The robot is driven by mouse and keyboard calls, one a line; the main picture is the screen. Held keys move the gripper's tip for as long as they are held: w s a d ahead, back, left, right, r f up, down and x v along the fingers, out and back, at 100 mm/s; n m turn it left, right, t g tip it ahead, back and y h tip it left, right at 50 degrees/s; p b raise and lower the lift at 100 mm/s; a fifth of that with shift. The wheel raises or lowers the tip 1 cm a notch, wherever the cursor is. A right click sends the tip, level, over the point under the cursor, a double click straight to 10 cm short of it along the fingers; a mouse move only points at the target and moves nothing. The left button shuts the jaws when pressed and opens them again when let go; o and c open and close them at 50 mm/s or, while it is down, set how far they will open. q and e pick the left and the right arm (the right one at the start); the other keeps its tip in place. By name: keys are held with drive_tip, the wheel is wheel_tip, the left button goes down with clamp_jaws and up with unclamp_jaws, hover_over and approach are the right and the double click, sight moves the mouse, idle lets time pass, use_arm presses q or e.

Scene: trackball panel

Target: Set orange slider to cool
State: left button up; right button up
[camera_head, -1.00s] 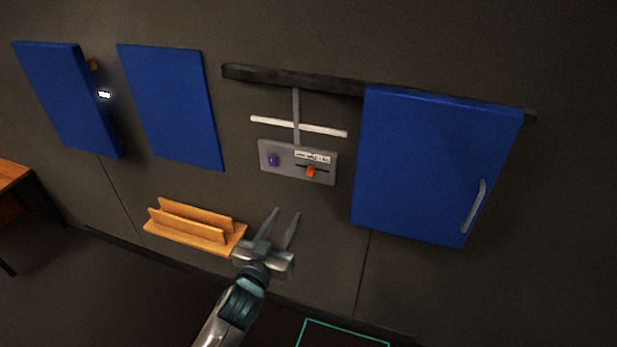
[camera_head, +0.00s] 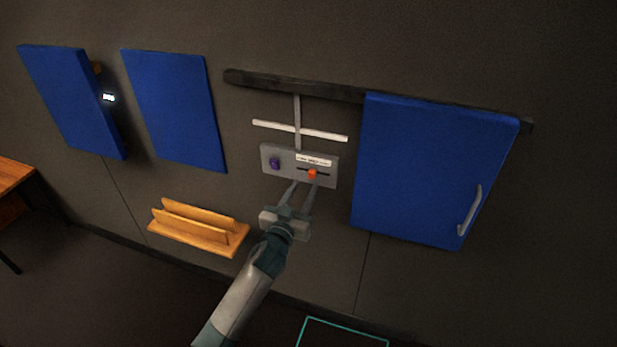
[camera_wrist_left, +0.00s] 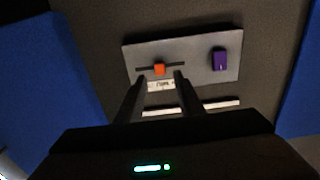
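The orange slider (camera_head: 312,174) sits in a dark horizontal slot on a grey panel (camera_head: 290,168) on the wall, under a white label (camera_head: 313,160) too small to read. In the left wrist view the orange slider (camera_wrist_left: 159,69) is near the middle of its slot, just ahead of the fingertips. My left gripper (camera_head: 306,186) is open in front of the panel's lower part, with its fingers apart on either side of the slider's line. Whether a finger touches the slider cannot be told. My right gripper is not in view.
A purple knob (camera_head: 275,163) is on the same panel, left of the slider. A blue door (camera_head: 432,170) with a handle is close on the right. A wooden rack (camera_head: 190,236) juts out below left. A white bar (camera_head: 325,133) lies above the panel.

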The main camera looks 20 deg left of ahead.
sight(311, 176)
use_arm(q)
drive_tip(key=shift+w+p, duration=0.35)
drive_tip(key=shift+w, duration=2.2)
drive_tip(key=shift+d, duration=0.1)
